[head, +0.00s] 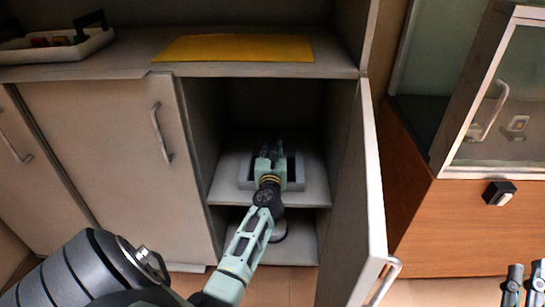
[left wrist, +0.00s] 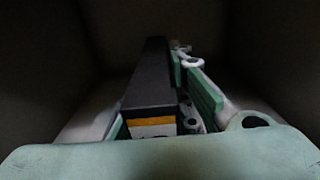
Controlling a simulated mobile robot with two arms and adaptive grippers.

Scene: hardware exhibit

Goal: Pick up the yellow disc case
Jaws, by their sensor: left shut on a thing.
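My left gripper (head: 270,153) reaches into the open cabinet, over a grey tray (head: 246,173) on the inner shelf. In the left wrist view, a dark, box-like case (left wrist: 149,92) with a yellow and white band on its near end stands between the green fingers. The gripper is shut on this case; I take it to be the yellow disc case, though most of what shows is dark. In the head view the case is hard to make out behind the gripper. My right gripper (head: 525,285) is at the bottom right corner, its two fingers apart and nothing between them.
The cabinet door (head: 370,190) stands open right of my left arm. The cabinet walls are close on both sides. Above are a yellow mat (head: 235,48) and a white tray (head: 60,51) holding small items. A glass-fronted case (head: 505,110) stands at the right.

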